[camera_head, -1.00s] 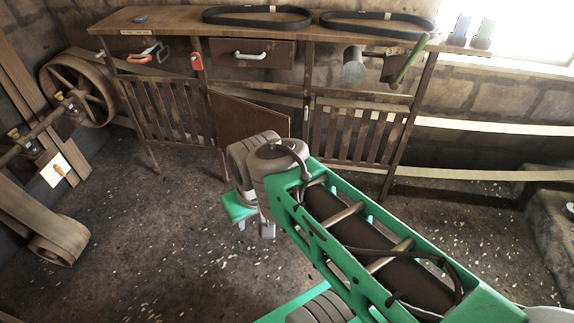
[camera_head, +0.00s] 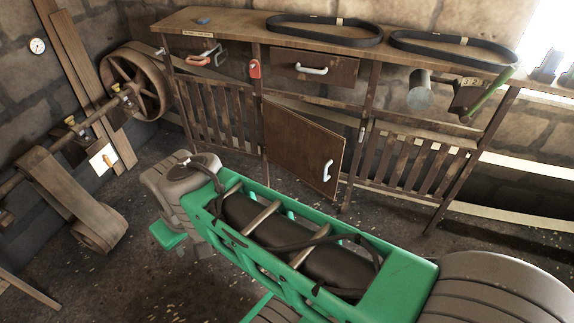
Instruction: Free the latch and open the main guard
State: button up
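A brown panel door (camera_head: 290,140) with a white handle (camera_head: 327,171) is in the middle of the bench frame; I take it for the main guard. It stands swung outward, its right edge apart from the right post. A small pale metal fitting (camera_head: 362,133) sits on that post; it may be the latch, but I cannot tell its state. A red piece (camera_head: 254,69) is on the left post. My green arm crosses the foreground below the door, with a grey joint at its left end. My gripper's fingers do not show.
Slatted panels (camera_head: 216,112) flank the door. Black belts (camera_head: 324,30) lie on the bench top (camera_head: 228,22). A drawer (camera_head: 314,68) and a green lever (camera_head: 490,92) are on its front. A spoked wheel (camera_head: 136,80) and belt rollers stand left. Bare floor lies before the frame.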

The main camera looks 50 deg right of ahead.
aim_at(312, 153)
jog(key=u, duration=0.1)
jog(key=i, duration=0.85)
jog(key=z, duration=0.85)
jog(key=i, duration=0.55)
jog(key=z, duration=0.5)
